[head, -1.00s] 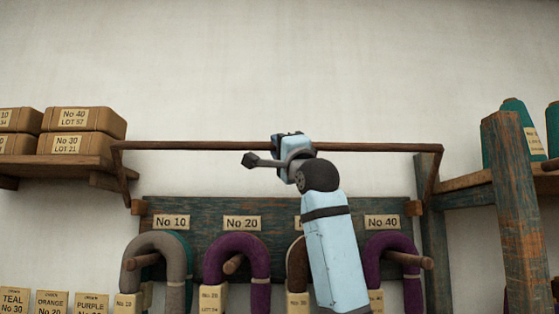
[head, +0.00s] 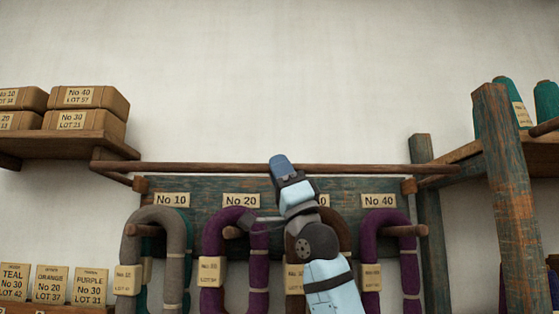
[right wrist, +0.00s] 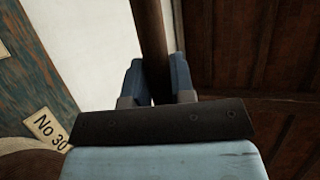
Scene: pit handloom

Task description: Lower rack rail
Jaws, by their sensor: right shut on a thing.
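The rack rail (head: 190,167) is a thin brown rod with side arms hinged to the ends of a weathered teal board (head: 148,186). It spans the width above the number labels. My right gripper (head: 280,162) is shut on the rail near its middle. In the right wrist view the rail (right wrist: 151,40) runs between the two blue fingers (right wrist: 158,82). My right arm hides part of the board and most of the No 30 label. My left gripper is not in view.
Yarn hanks, grey (head: 130,240), purple (head: 213,238) and brown, hang on pegs below the rail. Boxes (head: 88,97) sit on the left shelf (head: 70,145). A wooden post (head: 508,200) and teal cones (head: 547,98) stand at the right. Bare wall lies above.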

